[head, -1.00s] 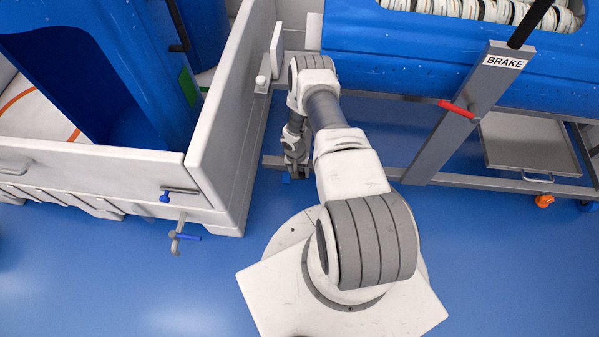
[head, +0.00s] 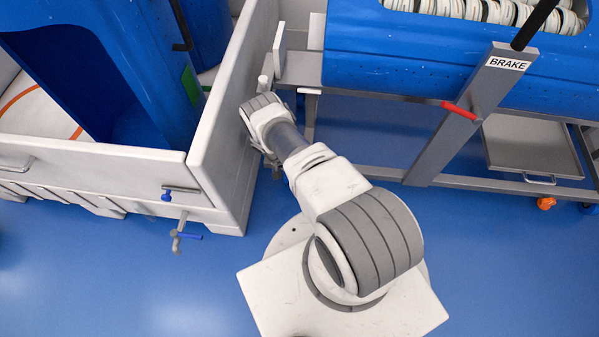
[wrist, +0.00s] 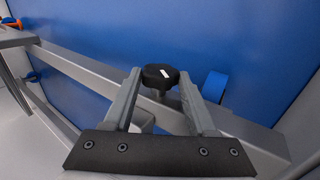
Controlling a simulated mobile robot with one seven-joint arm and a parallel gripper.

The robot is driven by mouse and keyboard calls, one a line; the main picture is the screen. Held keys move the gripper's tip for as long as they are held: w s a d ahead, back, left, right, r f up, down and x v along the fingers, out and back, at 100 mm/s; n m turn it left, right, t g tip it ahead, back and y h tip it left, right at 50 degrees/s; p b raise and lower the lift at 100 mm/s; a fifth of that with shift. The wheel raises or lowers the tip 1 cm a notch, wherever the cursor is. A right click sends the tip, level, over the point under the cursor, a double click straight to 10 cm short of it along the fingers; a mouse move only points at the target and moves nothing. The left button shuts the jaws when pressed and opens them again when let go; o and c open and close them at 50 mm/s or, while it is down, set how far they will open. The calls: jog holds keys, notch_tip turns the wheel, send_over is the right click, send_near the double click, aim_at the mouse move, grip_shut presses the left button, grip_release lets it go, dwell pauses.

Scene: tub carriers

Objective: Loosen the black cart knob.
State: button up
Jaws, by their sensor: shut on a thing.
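The black cart knob (wrist: 160,75) is a dark lobed knob with a white mark on its top. It shows in the wrist view, by the grey metal rail of the cart frame (wrist: 95,75). My gripper (wrist: 161,80) has one finger on each side of the knob and is shut on it. In the head view my gripper (head: 275,171) is mostly hidden under my wrist, low beside the white tub wall, and the knob cannot be seen there.
The grey cart (head: 425,150) with a BRAKE label and red lever stands right of my arm, bearing a blue tub (head: 420,60). A white walled container (head: 222,110) stands close on the left. Blue floor is open in front.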

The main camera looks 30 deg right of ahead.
jog(key=shift+a+g+h, duration=0.1)
jog(key=shift+g+h, duration=0.2)
jog(key=shift+h, duration=0.1)
dwell(0.3)
jog(key=o, duration=1.4)
jog(key=r+p, duration=0.1)
jog(key=r, duration=0.1)
jog(key=r+p, duration=0.2)
jog(key=r, duration=0.1)
jog(key=shift+s+d, duration=0.15)
jog(key=shift+d, duration=0.05)
jog(key=s+d+r+p, duration=0.1)
jog(key=s+d+r, duration=0.1)
jog(key=s+d+r+p, duration=0.2)
jog(key=s+d, duration=0.1)
jog(key=s+d+r+p, duration=0.2)
jog(key=s, duration=0.1)
jog(key=shift+d, duration=0.4)
